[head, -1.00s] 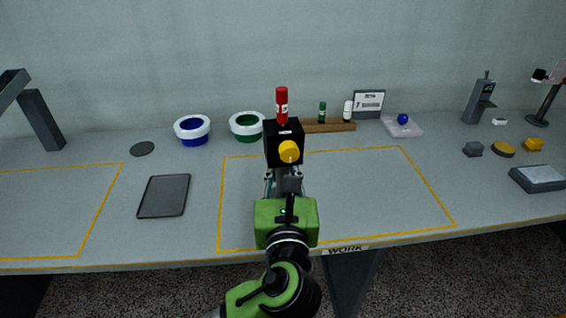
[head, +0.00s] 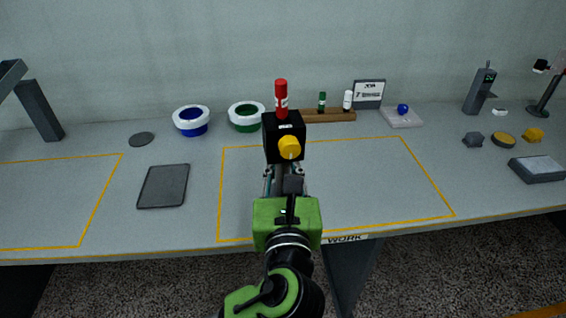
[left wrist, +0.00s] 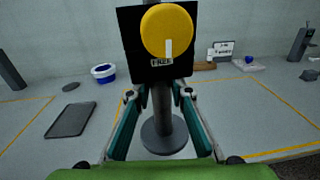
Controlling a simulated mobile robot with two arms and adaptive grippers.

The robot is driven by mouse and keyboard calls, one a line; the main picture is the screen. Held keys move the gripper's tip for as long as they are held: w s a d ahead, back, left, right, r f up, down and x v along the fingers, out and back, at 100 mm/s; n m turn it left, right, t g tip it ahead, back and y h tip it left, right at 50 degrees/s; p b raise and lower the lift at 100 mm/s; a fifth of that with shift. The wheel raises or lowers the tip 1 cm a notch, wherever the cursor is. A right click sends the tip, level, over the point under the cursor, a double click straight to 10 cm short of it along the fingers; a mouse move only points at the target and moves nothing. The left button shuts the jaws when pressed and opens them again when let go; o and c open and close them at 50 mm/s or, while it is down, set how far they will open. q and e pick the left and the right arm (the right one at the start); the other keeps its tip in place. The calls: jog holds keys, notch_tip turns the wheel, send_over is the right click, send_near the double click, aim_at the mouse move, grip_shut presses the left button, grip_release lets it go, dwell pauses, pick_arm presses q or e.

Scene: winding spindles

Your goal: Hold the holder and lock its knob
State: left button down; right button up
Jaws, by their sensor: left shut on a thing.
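The holder (head: 271,147) is a black block on a dark post, with a yellow knob (head: 289,147) on its front and a red spindle (head: 281,93) upright on top. In the left wrist view the yellow knob (left wrist: 167,31) carries a white mark pointing down at a label reading "FREE" (left wrist: 162,62). The post (left wrist: 165,110) stands on a round dark base (left wrist: 164,137). My left gripper (left wrist: 162,92) is shut on the post, below the block, its fingers on either side. It also shows in the head view (head: 285,176). My right gripper is not in view.
A blue-and-white ring (head: 192,122) and a green-and-white ring (head: 246,117) stand behind. A wooden rack (head: 335,115) holds a green and a white spindle. A dark tablet-like plate (head: 164,186) lies left. The yellow-outlined area right of the holder is clear.

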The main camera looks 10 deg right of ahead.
pick_arm(q)
jog(key=w+d+f+b, duration=0.1)
jog(key=w+f+b, duration=0.3)
jog(key=w+f, duration=0.6)
jog(key=w, duration=0.3)
jog(key=shift+d+f, duration=0.15)
jog(key=shift+f, duration=0.1)
dwell(0.9)
jog(key=shift+s+f+b, duration=0.1)
jog(key=shift+f+b, duration=0.25)
jog(key=shift+f, duration=0.5)
dwell(0.9)
jog(key=c, duration=1.9)
grip_release()
jog(key=shift+f, duration=0.15)
jog(key=shift+o, duration=0.7)
